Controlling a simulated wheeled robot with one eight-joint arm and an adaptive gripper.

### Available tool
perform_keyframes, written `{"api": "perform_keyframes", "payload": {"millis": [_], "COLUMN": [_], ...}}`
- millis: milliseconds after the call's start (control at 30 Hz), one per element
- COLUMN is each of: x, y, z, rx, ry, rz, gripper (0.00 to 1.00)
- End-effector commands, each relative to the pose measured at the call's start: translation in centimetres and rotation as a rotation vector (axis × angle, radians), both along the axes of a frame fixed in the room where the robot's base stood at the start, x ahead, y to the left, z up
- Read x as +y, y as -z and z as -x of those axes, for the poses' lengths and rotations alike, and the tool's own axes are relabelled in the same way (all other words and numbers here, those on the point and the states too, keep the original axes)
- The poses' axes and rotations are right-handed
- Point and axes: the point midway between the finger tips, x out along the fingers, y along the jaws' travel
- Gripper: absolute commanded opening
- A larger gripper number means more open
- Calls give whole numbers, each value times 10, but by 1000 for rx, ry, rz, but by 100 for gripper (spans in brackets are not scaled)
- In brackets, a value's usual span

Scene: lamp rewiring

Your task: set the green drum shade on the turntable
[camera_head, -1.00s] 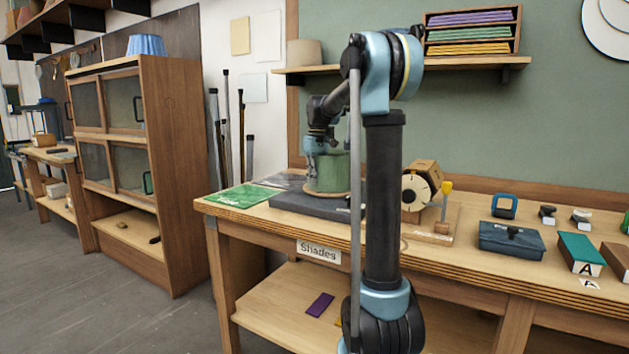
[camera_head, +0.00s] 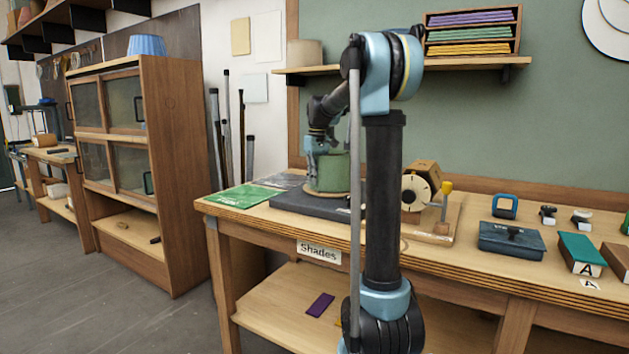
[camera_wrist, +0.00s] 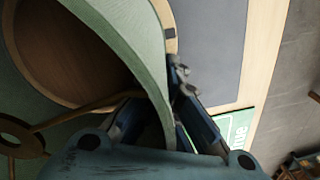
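The green drum shade (camera_head: 335,170) stands upright on the round wooden turntable (camera_head: 341,194), on the bench's left part. In the wrist view, the shade's pale green wall (camera_wrist: 135,45) curves down between my fingers, and the turntable's wooden disc (camera_wrist: 65,55) shows through the shade. My gripper (camera_wrist: 155,88) straddles the wall, one finger inside and one outside. The fingers look spread, with a gap on the inner side; the outer finger is close to the wall, and contact is unclear. In the head view my gripper (camera_head: 312,170) is at the shade's left side.
A dark grey slab (camera_head: 290,202) lies under the turntable area, with a green mat (camera_head: 243,196) to its left. A wooden block with a dial (camera_head: 420,190) stands to the right. A shelf (camera_head: 400,66) hangs above, and a cabinet (camera_head: 175,150) stands left.

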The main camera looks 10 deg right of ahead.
Motion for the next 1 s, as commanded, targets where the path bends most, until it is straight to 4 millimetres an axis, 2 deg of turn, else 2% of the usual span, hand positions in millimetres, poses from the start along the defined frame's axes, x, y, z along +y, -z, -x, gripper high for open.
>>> {"api": "perform_keyframes", "payload": {"millis": [867, 967, 1000], "x": [0, 0, 0], "y": [6, 6, 6], "z": [0, 0, 0], "rx": [0, 0, 0], "ry": [0, 0, 1], "rz": [0, 0, 0], "gripper": [0, 19, 28]}}
